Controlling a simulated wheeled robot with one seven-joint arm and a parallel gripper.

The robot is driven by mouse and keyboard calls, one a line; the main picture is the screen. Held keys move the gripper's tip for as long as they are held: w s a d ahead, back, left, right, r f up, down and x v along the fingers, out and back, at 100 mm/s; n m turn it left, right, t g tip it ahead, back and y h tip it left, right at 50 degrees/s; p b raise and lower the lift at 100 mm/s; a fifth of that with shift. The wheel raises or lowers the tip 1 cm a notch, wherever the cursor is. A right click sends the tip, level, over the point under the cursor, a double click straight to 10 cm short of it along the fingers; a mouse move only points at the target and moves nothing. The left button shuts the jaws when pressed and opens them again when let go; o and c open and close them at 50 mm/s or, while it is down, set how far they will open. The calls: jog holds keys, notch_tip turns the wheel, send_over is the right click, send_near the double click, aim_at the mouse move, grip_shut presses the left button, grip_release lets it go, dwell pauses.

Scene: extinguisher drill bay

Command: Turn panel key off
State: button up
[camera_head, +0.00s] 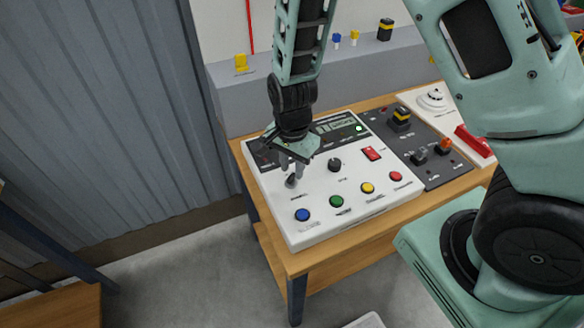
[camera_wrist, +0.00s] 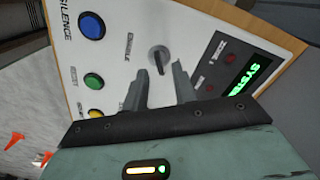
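The white control panel (camera_head: 312,228) lies on a wooden table. Its small dark grey key (camera_head: 291,181) sits at the panel's left part, above the blue button. In the wrist view the key (camera_wrist: 159,60) shows on a round base beside the label "ENABLE". My gripper (camera_head: 292,165) hangs over the key, pointing down. In the wrist view its two fingers (camera_wrist: 160,72) are apart with nothing between their tips. The key shows just beyond the tips, in line with the gap. I cannot tell the exact height left between tips and key.
The panel carries a blue button (camera_head: 302,215), a green button (camera_head: 336,201), a yellow button (camera_head: 367,188), a red button (camera_head: 396,176), a black knob (camera_head: 334,165), a red rocker switch (camera_head: 371,153) and a lit green display (camera_wrist: 243,77). A dark panel (camera_head: 436,172) adjoins at right.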

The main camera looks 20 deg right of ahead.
jog(key=shift+f, duration=0.8)
grip_shut()
jog(key=shift+n, duration=0.4)
jog(key=n, duration=0.5)
jog(key=shift+w+a+n+b, duration=0.1)
jog(key=shift+n+b, duration=0.2)
jog(key=shift+b, duration=0.05)
jog(key=n, duration=0.5)
jog(key=shift+a+b, duration=0.1)
jog(key=shift+b, duration=0.3)
jog(key=shift+n, duration=0.4)
